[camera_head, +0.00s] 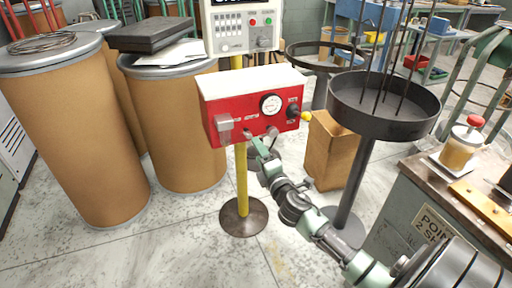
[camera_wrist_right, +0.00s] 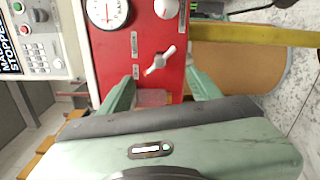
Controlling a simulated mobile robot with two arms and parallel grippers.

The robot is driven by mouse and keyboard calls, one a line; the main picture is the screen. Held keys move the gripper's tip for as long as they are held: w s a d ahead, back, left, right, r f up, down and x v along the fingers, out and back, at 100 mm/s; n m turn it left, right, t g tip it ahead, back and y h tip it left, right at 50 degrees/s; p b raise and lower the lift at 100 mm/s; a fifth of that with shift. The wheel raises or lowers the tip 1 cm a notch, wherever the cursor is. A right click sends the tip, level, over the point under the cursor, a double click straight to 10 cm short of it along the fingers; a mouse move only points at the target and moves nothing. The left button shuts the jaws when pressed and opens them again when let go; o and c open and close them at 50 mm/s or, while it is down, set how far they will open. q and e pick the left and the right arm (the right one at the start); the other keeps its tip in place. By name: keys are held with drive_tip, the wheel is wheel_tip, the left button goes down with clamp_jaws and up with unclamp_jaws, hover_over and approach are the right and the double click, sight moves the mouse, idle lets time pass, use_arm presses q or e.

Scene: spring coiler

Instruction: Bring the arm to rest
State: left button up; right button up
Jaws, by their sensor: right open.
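My right arm (camera_head: 310,215) reaches in from the lower right in the head view. Its gripper (camera_head: 263,142) is at the lower front edge of a red control box (camera_head: 250,88). In the right wrist view the gripper (camera_wrist_right: 160,85) is open, with one green finger on each side and the red box face (camera_wrist_right: 143,45) beyond. A small silver turn handle (camera_wrist_right: 160,60) on that face shows between the fingers, with nothing visibly gripped. I cannot tell if the fingers touch the box. My left gripper is not in view.
The box is on a yellow post (camera_head: 242,180) with a round base. A black round tray on a stand (camera_head: 385,105) holds upright rods. A cardboard box (camera_head: 330,150) stands behind the arm. Large fibre drums (camera_head: 75,130) are left; a workbench (camera_head: 405,220) is right. Floor front left is clear.

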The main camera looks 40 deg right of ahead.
drive_tip(key=shift+s, duration=0.1)
idle(0.4)
